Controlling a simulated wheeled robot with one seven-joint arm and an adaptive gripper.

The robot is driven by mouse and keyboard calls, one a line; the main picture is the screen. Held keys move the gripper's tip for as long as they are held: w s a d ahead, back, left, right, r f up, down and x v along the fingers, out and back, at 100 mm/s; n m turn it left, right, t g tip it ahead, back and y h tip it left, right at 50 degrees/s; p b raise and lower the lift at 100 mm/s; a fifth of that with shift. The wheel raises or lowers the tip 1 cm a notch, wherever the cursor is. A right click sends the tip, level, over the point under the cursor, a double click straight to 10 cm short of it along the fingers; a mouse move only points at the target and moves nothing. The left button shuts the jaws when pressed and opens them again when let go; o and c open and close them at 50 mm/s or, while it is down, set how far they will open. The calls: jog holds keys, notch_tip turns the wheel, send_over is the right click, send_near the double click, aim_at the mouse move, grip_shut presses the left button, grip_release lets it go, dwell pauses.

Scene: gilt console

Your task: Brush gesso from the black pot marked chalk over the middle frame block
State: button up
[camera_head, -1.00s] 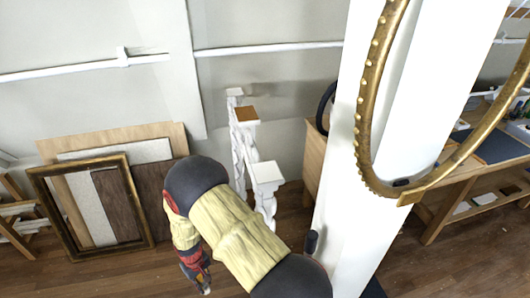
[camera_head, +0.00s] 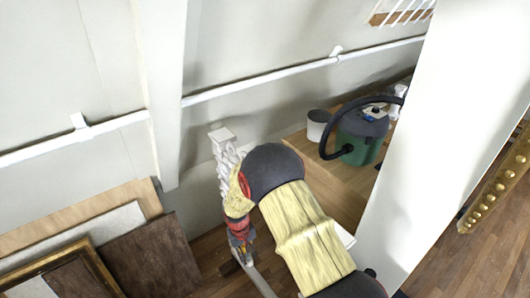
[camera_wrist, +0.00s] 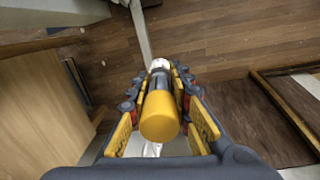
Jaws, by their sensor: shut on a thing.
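In the wrist view, my gripper (camera_wrist: 160,92) is shut on a yellow-handled tool (camera_wrist: 160,117), which looks like the brush. Its far end is pale and its tip is too small to make out. In the head view, my gripper (camera_head: 241,246) hangs low, and the tool is hard to see. One white carved post (camera_head: 222,140) with a square white top stands behind my arm. My arm covers the place where the brown-topped middle block stood a second ago. The black pot marked chalk is not recognisable in either current view.
A green and black vacuum (camera_head: 358,140) and a grey-white bucket (camera_head: 318,124) stand on a wooden bench (camera_head: 340,182) at right. Panels (camera_head: 150,250) and a dark gilt frame (camera_head: 88,256) lean at lower left. A pale bar (camera_wrist: 141,35) crosses open floor in the wrist view.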

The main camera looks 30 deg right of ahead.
jog(key=w+d+r+n+t+h+p, duration=0.1)
jog(key=d+r+n+p, duration=0.2)
jog(key=r, duration=1.4)
jog(key=w+d+r+n+t+p, duration=0.1)
jog(key=d+r+n+p, duration=0.2)
jog(key=r+p, duration=0.8)
jog(key=w+d+r+n+t+h+p, duration=0.1)
jog(key=r+n+p, duration=0.4)
jog(key=r, duration=1.8)
jog(key=shift+w+d+n+h+p, duration=0.3)
jog(key=shift+w+d+n+p, duration=0.15)
jog(key=shift+d+p, duration=0.7)
jog(key=shift+w+f+b, duration=0.1)
jog(key=shift+f+b, duration=1)
jog(key=shift+f, duration=0.45)
